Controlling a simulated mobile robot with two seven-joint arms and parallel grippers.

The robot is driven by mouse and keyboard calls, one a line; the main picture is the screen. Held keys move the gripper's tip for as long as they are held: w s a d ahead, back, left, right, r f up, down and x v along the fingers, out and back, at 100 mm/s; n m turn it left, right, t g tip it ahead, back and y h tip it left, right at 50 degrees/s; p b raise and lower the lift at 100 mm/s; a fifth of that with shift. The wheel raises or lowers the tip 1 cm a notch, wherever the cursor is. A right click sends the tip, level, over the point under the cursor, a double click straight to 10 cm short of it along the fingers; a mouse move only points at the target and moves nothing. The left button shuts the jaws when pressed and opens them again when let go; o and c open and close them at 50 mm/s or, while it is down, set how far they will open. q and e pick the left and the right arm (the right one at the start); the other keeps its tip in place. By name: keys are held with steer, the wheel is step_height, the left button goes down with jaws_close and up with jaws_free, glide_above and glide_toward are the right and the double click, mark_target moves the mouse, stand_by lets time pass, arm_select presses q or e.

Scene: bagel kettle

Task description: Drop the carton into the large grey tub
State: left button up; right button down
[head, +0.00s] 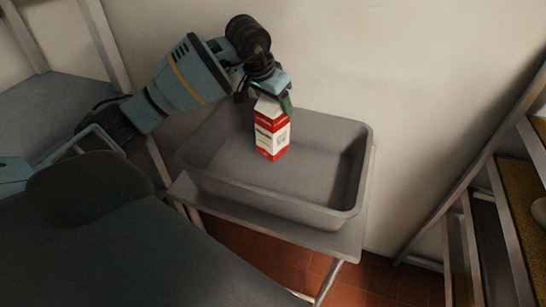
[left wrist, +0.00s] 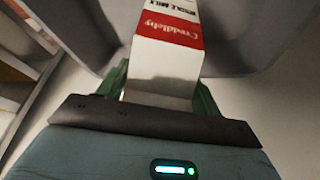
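The red and white carton (head: 271,130) is upright in the head view, over the inside of the large grey tub (head: 335,205). My left gripper (head: 272,95) is shut on the carton's top, from above. In the left wrist view the carton (left wrist: 170,50) sits between the two green fingers, with its red band and printed text showing. The tub's grey inside (left wrist: 250,35) shows beyond it. I cannot tell whether the carton's base touches the tub's floor. My right gripper is not in view.
The tub stands on a small grey table (head: 345,240) against a pale wall. A shelf rack (head: 480,215) stands at the right, and another shelf (head: 60,110) at the left. The rest of the tub looks empty.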

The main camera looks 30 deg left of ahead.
arm_select(q)
steer(key=o, duration=0.4)
steer(key=shift+s+f, duration=0.1)
steer(key=shift+f, duration=0.05)
steer(key=v, duration=0.8)
stand_by(0.6)
